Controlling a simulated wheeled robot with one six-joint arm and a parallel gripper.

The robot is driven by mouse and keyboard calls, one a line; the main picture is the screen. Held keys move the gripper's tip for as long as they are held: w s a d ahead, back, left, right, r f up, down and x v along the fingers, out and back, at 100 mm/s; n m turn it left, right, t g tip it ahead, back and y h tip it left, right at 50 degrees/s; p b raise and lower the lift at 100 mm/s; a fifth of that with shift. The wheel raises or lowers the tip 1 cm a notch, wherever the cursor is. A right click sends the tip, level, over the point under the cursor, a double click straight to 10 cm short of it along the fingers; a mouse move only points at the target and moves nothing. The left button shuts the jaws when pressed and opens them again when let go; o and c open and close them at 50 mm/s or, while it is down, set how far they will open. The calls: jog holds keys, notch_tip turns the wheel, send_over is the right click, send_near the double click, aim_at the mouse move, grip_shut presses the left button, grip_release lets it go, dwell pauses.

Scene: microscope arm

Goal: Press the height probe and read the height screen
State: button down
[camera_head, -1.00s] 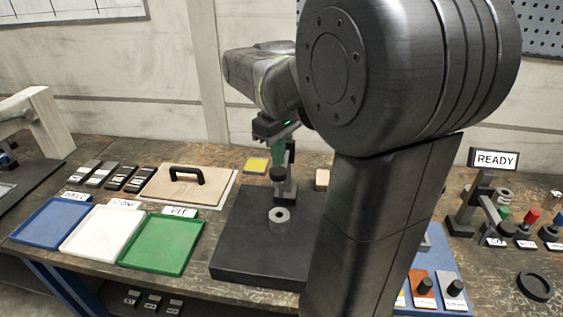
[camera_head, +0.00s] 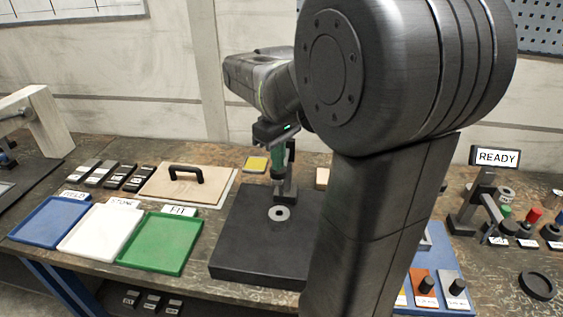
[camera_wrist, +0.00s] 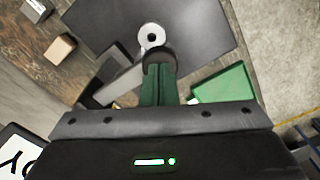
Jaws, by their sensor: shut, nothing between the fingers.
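My gripper (camera_head: 278,171) has green fingers, shut and empty, pointing down at the stand on the dark base plate (camera_head: 240,245). It also shows in the wrist view (camera_wrist: 160,70), its tips over or against a round black knob (camera_wrist: 160,54), which I take for the height probe's top. I cannot tell whether they press it. A grey ring (camera_head: 279,213) with a central hole sits on the plate just in front of the stand; it also shows in the wrist view (camera_wrist: 152,37). A small screen (camera_head: 496,157) at the right reads "READY".
Blue (camera_head: 48,222), white (camera_head: 98,232) and green (camera_head: 160,243) trays lie at the left, before a wooden board (camera_head: 188,186) with a black handle. A stand with coloured buttons (camera_head: 530,219) is at the right. My arm hides the bench's middle right.

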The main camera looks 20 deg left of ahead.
aim_at(278, 175)
jog(key=shift+f+b, duration=1.3)
jog(key=shift+f, duration=1.2)
notch_tip(278, 175, up, 7)
jog(key=p, duration=0.6)
jog(key=shift+r+p, duration=0.15)
jog(key=shift+p, duration=0.25)
notch_tip(278, 175, up, 14)
jog(key=shift+f, duration=0.3)
